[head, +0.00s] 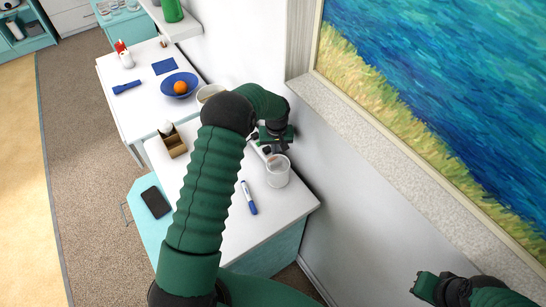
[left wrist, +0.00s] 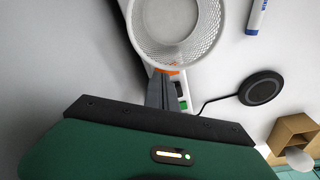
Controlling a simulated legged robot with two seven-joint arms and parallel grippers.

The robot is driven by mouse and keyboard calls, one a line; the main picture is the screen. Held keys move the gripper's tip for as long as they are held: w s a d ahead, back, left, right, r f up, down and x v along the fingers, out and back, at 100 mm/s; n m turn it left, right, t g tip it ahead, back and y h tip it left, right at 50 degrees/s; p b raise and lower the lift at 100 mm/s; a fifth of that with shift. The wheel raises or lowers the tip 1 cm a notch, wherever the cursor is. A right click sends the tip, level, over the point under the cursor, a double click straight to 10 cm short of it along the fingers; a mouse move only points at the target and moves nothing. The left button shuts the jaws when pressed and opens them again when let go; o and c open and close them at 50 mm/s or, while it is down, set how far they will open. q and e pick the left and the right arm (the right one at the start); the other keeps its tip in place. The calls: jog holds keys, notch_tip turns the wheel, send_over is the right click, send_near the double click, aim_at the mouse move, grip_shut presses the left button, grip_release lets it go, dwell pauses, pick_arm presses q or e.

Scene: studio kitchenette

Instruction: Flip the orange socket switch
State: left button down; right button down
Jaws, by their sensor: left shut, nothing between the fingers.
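The orange switch (left wrist: 168,71) shows as a thin orange strip on a white power strip in the left wrist view, close under the rim of a white mesh cup (left wrist: 180,58). My left gripper (left wrist: 163,78) is shut and empty, with its grey fingertips right at the orange switch. I cannot tell whether they touch it. A small green part (left wrist: 182,104) shows on the power strip beside the fingers. In the head view my left gripper (head: 272,146) is just behind the mesh cup, hiding most of the power strip. My right gripper (head: 424,288) is at the lower right, away from the table.
A blue-and-white marker (head: 249,198) lies on the white desk (head: 262,222). A round black charging pad (left wrist: 261,88) with a cable and a brown wooden organizer (left wrist: 290,130) are nearby. The wall stands close to the right of the cup. A phone (head: 155,202) lies on a lower teal surface.

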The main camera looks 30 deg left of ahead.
pick_arm(q)
jog(key=shift+a+f, duration=0.1)
jog(key=shift+f, duration=0.2)
jog(key=shift+s+f+b, duration=0.1)
jog(key=shift+f+b, duration=0.1)
jog(key=shift+b, duration=0.1)
jog(key=shift+r, duration=0.15)
jog(key=shift+r+p, duration=0.6)
jog(key=shift+p, duration=0.05)
notch_tip(320, 180, up, 6)
jog(key=p, duration=0.3)
jog(key=shift+f, duration=0.2)
